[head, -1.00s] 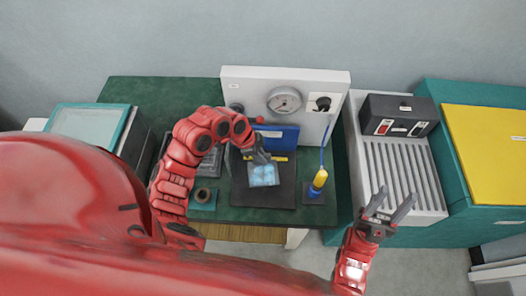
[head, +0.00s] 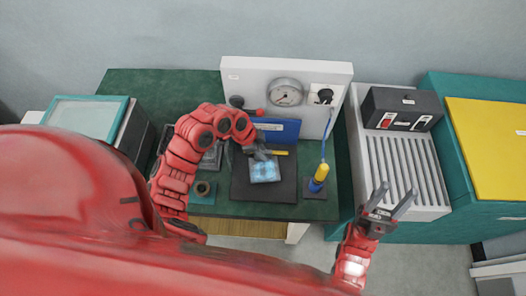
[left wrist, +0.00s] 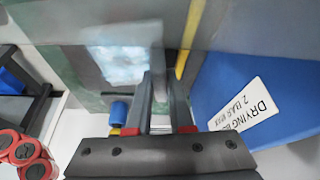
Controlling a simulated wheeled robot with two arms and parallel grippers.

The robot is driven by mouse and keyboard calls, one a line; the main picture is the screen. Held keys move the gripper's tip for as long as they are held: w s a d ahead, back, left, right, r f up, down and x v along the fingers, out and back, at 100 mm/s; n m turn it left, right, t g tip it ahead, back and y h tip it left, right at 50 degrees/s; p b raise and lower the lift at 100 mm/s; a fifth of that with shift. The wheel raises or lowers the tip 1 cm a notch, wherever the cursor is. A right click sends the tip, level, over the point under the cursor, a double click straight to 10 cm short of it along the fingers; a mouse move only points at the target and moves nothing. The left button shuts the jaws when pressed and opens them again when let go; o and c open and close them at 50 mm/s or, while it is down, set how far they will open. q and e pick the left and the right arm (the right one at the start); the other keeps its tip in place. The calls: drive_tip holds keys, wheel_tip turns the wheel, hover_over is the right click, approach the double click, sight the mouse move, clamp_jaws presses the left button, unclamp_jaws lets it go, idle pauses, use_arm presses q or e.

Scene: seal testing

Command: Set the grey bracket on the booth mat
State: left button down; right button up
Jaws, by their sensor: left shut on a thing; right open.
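The grey bracket (head: 265,170) shows as a squarish piece with a mottled pale blue-white face, over the dark booth mat (head: 284,193). My left gripper (head: 263,153) is shut on its far edge. In the left wrist view the fingers (left wrist: 162,98) reach to the pale face (left wrist: 122,65), and the bracket's outline is blurred. I cannot tell whether the bracket touches the mat. My right gripper (head: 390,203) is open and empty, right of the bench and in front of the ribbed tray.
A blue panel (head: 278,131) with a label stands behind the mat, with a yellow strip (head: 281,153) at its foot. A blue-and-yellow air tool (head: 320,177) stands right of the mat. A roll (head: 203,188) is at its left. The ribbed grey tray (head: 405,170) is empty.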

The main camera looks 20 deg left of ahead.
use_arm(q)
drive_tip(key=shift+f+b, duration=0.45)
drive_tip(key=shift+f, duration=0.05)
drive_tip(key=c, duration=0.7)
unclamp_jaws()
drive_tip(key=shift+r+p, duration=1.85)
drive_tip(key=shift+r, duration=1.2)
